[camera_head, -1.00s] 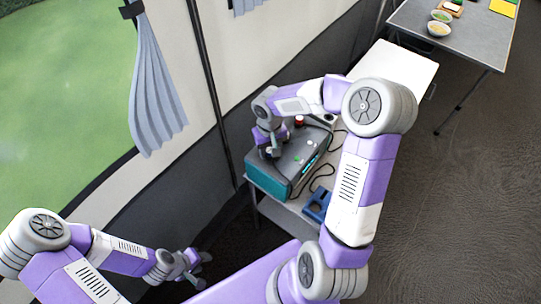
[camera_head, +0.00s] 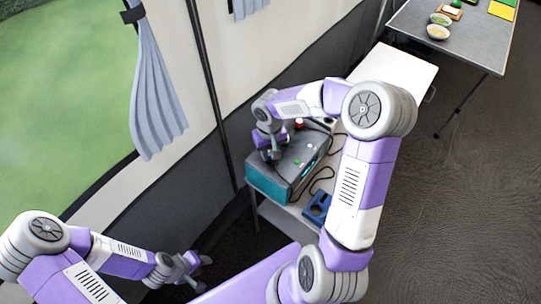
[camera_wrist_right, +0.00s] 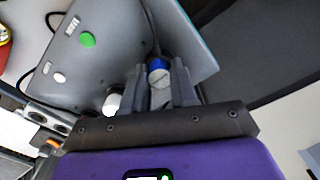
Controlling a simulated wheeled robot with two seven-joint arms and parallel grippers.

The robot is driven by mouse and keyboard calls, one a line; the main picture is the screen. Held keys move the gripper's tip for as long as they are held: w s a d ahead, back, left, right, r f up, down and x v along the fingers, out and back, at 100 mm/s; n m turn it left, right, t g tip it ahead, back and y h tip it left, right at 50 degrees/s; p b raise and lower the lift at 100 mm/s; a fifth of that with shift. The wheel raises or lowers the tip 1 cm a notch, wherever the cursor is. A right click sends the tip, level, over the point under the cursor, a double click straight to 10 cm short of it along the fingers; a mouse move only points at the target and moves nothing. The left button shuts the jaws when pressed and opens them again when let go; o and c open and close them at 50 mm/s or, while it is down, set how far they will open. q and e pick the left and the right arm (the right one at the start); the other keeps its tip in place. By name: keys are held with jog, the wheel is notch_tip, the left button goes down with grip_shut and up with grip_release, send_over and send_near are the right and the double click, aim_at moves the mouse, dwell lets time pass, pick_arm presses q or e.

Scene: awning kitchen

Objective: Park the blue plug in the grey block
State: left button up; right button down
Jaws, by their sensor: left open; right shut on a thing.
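A dark cable runs up from the plug. I cannot tell whether the plug touches the device. My left gripper (camera_head: 197,268) is open and empty, low at the left, away from the bench. I cannot pick out a separate grey block with certainty.
A green button (camera_wrist_right: 88,40) and a white knob (camera_wrist_right: 112,102) are on the device top. A blue block with recesses (camera_head: 317,207) lies on the bench near a loose black cable (camera_head: 320,178). Beyond are a pale bench top (camera_head: 395,72) and a grey table (camera_head: 465,40) with bowls.

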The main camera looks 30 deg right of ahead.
aim_at(270, 153)
jog(key=shift+r+p, duration=1.1)
jog(key=shift+r, duration=0.6)
jog(key=shift+r+p, duration=0.5)
jog(key=shift+r, duration=0.1)
notch_tip(270, 153, up, 2)
jog(key=shift+r+p, duration=0.25)
jog(key=shift+p, duration=0.7)
jog(key=w+d+f+p, duration=0.1)
jog(key=w+d, duration=0.1)
jog(key=d, duration=0.6)
jog(key=w+d+f+p, duration=0.1)
jog(key=w+d+p, duration=0.1)
jog(key=d, duration=0.7)
jog(key=w+d+f+p, duration=0.2)
jog(key=w+d, duration=0.2)
jog(key=d, duration=0.4)
jog(key=shift+w+d, duration=0.15)
jog(key=shift+w, duration=0.1)
jog(key=shift+f+b, duration=1.25)
jog(key=shift+f, duration=0.5)
